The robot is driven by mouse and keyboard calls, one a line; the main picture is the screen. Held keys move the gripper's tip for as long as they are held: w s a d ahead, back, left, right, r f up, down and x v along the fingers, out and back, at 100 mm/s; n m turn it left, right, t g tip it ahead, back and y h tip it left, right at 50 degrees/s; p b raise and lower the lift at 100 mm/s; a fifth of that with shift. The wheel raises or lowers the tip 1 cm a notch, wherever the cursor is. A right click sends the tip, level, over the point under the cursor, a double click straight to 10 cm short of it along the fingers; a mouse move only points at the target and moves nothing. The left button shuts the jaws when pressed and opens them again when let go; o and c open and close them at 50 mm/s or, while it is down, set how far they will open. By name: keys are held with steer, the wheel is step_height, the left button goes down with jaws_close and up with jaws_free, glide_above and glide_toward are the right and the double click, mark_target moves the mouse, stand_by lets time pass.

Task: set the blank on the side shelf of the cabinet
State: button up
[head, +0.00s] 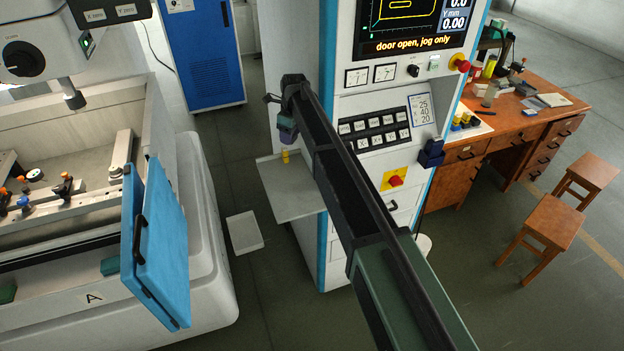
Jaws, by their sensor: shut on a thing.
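My gripper (287,137) points down at the far end of my arm, above the back part of the side shelf (288,199). The shelf is a light grey plate on the left side of the blue-edged cabinet (342,235). A small yellow piece, which looks like the blank (285,157), shows directly under my gripper, and the gripper is shut on it. The fingertips are small and dark here. I cannot tell whether the blank touches the shelf or hangs just above it. My arm hides the shelf's right back part.
The machine (60,180) with its blue door (158,240) swung out stands at left. A pale box (244,232) lies on the floor between. A wooden desk (530,110) and two stools (549,222) stand at right. The shelf's front part is bare.

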steer(key=shift+a, duration=0.1)
steer(key=b, duration=1.6)
glide_above(290, 184)
steer(key=f, duration=1.6)
steer(key=shift+d+f, duration=0.15)
steer(key=shift+d, duration=0.05)
step_height(290, 184, down, 4)
steer(key=b, duration=0.4)
steer(key=shift+f+b, duration=0.2)
steer(key=shift+b, duration=0.1)
steer(key=shift+r+p, duration=0.3)
steer(key=shift+r, duration=0.1)
steer(key=shift+f, duration=0.3)
steer(key=o, duration=1.1)
steer(key=shift+r, duration=0.1)
